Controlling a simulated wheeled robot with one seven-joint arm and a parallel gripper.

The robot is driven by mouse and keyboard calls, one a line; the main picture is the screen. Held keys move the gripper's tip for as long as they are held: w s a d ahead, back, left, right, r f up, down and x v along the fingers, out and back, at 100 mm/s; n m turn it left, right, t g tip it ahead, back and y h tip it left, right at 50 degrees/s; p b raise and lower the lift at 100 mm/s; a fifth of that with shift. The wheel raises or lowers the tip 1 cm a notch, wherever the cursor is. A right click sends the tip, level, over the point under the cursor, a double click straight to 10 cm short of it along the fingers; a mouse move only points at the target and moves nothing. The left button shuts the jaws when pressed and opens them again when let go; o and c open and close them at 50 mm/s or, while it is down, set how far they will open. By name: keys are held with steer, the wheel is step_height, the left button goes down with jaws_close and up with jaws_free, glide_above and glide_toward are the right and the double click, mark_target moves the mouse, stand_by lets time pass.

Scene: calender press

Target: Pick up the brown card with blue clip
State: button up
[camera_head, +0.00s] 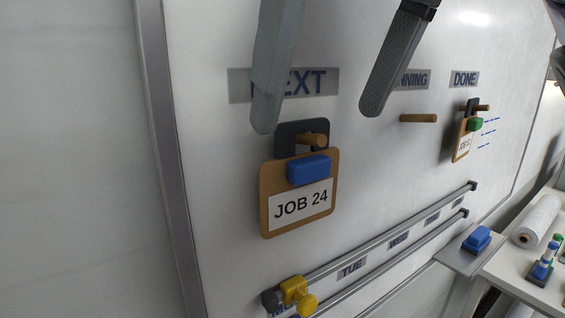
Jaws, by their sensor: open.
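The brown card with blue clip (264,209) hangs on a wooden peg under the NEXT label on the whiteboard. Its white label reads JOB 24. The blue clip (309,170) sits on its upper part, below a dark hanger tab (289,138) around the peg. My gripper (318,118) comes in from the top with its two grey fingers wide apart and nothing between them. The left fingertip shows just above the card's hanger; the right one is up and to the right of the card. The left finger partly hides the NEXT label.
A bare peg (418,118) sticks out under the RUNNING label. Another brown card with a green clip (462,140) hangs under DONE. Rails with a yellow knobbed piece (294,291) run below.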

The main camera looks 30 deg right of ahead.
mark_target(303, 154)
steer(key=shift+p+x, duration=1.15)
steer(key=shift+x, duration=2.65)
steer(key=shift+w+a, duration=0.15)
steer(key=shift+w, duration=0.05)
steer(key=c, duration=1.1)
steer(key=shift+o, duration=0.2)
steer(key=shift+r, duration=0.3)
